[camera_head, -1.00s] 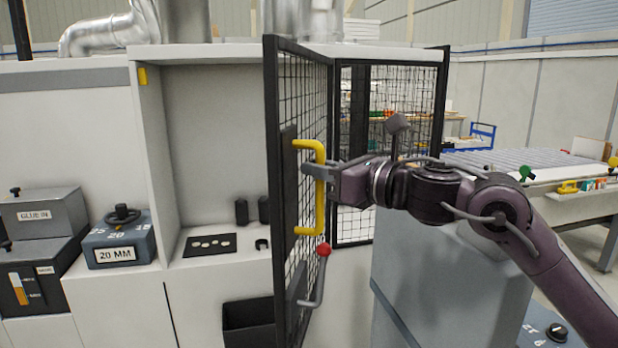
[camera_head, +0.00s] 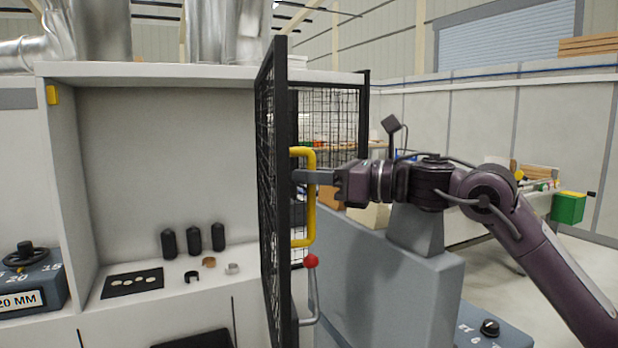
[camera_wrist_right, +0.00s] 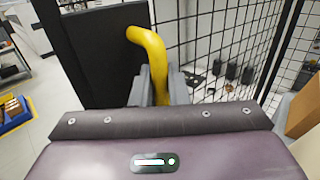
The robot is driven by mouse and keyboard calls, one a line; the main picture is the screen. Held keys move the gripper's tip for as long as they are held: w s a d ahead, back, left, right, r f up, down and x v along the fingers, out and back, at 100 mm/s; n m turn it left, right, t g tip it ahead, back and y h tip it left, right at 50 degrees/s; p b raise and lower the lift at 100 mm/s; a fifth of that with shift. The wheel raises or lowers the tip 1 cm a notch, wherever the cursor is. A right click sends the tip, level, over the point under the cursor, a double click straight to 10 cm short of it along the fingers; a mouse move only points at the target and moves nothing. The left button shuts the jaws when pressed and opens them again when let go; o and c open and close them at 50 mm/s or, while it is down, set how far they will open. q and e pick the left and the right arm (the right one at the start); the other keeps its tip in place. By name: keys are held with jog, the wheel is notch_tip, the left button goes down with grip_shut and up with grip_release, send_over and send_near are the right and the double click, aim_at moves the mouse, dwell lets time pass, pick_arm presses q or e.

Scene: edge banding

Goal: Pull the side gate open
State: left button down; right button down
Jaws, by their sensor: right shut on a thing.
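The side gate (camera_head: 272,200) is a black-framed wire mesh panel, standing swung out from the open white machine bay. Its yellow D-shaped handle (camera_head: 311,215) is upright on the gate's edge side, and it also shows in the right wrist view (camera_wrist_right: 153,55). My right gripper (camera_head: 308,177) is shut on the upper part of the handle bar; in the right wrist view its fingers (camera_wrist_right: 160,88) sit on both sides of the bar. A latch lever with a red knob (camera_head: 311,261) is below the handle. My left gripper is not in view.
Inside the bay are several black cylinders (camera_head: 194,240), small rings and a dark plate with pale discs (camera_head: 132,283). A second mesh panel (camera_head: 335,120) stands behind the gate. A grey cabinet (camera_head: 400,290) stands below my right arm.

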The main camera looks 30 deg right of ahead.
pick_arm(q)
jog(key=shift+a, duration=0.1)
pick_arm(e)
jog(key=shift+d+r, duration=0.15)
jog(key=shift+r, duration=0.15)
jog(key=c, duration=1.5)
grip_release()
jog(key=shift+w+f, duration=0.1)
jog(key=shift+c, duration=0.2)
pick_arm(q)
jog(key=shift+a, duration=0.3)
pick_arm(e)
jog(key=shift+o, duration=0.2)
jog(key=shift+w+f, duration=0.1)
jog(key=shift+f, duration=0.05)
